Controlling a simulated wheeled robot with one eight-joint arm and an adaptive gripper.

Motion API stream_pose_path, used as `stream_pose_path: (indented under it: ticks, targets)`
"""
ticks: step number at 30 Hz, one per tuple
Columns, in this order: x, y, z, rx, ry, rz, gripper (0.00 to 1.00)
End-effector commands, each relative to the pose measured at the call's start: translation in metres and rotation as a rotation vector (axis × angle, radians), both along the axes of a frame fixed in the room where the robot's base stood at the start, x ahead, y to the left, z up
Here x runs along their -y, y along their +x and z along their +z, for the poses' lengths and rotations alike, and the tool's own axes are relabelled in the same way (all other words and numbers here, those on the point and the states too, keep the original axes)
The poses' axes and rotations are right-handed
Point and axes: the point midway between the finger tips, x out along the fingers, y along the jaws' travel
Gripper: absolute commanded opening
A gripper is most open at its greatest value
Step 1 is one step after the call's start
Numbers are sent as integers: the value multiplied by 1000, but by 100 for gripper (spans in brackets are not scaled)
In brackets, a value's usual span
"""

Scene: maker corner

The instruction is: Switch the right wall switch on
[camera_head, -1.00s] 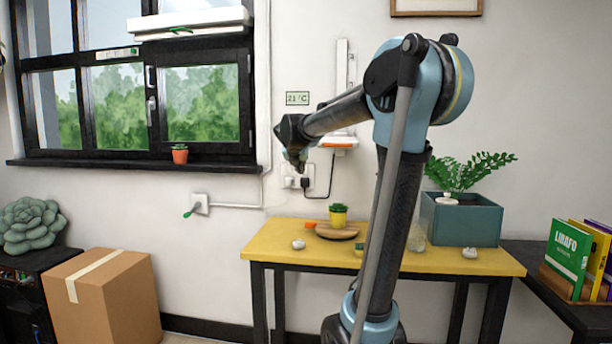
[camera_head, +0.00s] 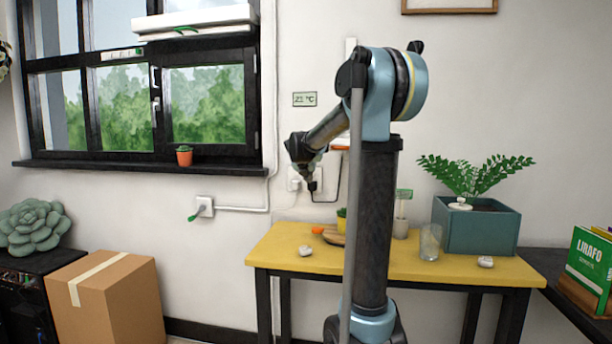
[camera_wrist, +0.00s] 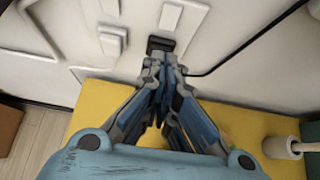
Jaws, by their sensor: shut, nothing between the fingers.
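White wall plates (camera_head: 293,179) are on the wall left of and behind my gripper (camera_head: 311,187), above the yellow table. The wrist view shows a left raised white rocker (camera_wrist: 112,41) and a right one (camera_wrist: 171,17) close to the fingertips. My gripper (camera_wrist: 163,66) is shut and empty, pointing at the wall just below the right rocker. A dark block (camera_wrist: 160,44) shows at the fingertips; I cannot tell if it is a plug or part of the fingers, or whether they touch the wall. The on/off state of the switches cannot be read.
A black cable (camera_wrist: 245,45) runs along the wall right of the fingers. The yellow table (camera_head: 280,248) below holds a glass (camera_head: 430,242), a planter (camera_head: 476,232) and small items.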

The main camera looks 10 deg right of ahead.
Motion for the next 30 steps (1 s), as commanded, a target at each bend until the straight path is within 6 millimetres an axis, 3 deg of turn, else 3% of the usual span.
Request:
stream_pose_path:
  ticks: [3, 12, 30]
  targets:
    - [5, 14, -11, 0, 0, -3, 0]
    - [15, 44, -14, 0, 1, -2, 0]
    - [17, 52, -16, 19, -6, -1, 0]
